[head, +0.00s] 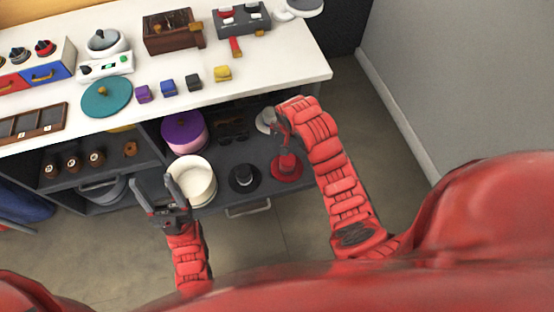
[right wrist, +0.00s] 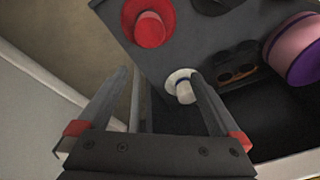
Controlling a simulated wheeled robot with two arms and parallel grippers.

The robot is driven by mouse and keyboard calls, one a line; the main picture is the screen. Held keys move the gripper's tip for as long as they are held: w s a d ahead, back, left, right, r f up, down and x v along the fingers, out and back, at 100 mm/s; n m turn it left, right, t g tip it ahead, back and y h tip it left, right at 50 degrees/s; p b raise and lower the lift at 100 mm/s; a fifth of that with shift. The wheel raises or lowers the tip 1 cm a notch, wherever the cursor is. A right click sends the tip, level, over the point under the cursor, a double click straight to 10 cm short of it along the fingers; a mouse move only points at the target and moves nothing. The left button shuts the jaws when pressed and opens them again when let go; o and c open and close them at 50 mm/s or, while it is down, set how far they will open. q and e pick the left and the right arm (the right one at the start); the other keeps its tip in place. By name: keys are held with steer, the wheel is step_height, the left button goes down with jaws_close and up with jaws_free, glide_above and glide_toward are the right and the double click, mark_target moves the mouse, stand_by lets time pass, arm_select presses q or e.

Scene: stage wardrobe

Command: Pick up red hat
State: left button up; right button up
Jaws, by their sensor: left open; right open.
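The red hat (head: 287,168) sits on a dark grey pulled-out shelf (head: 221,207) under the white counter, at its right end. It also shows at the top of the right wrist view (right wrist: 150,29). My right gripper (right wrist: 160,76) is open and empty. In that view the red hat lies beyond its fingertips, and a white hat (right wrist: 182,86) shows near the right finger. In the head view, my right arm reaches over the shelf's right end, just above the red hat. My left gripper (head: 155,181) is open and empty, left of a cream round box (head: 193,181).
A black hat (head: 244,178) stands left of the red hat. A purple round box (head: 184,133) and sunglasses (head: 233,131) are further back. The counter (head: 278,75) overhangs the shelf's rear. Floor is clear to the right, up to a grey wall (head: 455,80).

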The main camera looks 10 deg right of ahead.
steer(key=shift+g+h, duration=0.3)
steer(key=shift+g, duration=0.5)
steer(key=f+b, duration=0.1)
steer(key=s+f+b, duration=0.1)
steer(key=f, duration=0.1)
steer(key=f+b, duration=0.1)
steer(key=shift+s+d+f+b, duration=0.15)
steer(key=shift+s+f+b, duration=0.1)
steer(key=shift+s+b, duration=0.1)
steer(key=f, duration=0.4)
steer(key=w+f, duration=0.1)
steer(key=f, duration=0.2)
steer(key=shift+d+f, duration=0.1)
steer(key=shift+d, duration=0.15)
steer(key=shift+w+d+f, duration=0.1)
steer(key=shift+w+f, duration=0.1)
steer(key=shift+f, duration=1.3)
steer(key=shift+w+f, duration=0.2)
steer(key=shift+f, duration=1.25)
steer(key=shift+c, duration=0.2)
steer(key=c, duration=1.2)
steer(key=shift+r, duration=0.1)
steer(key=shift+c, duration=0.2)
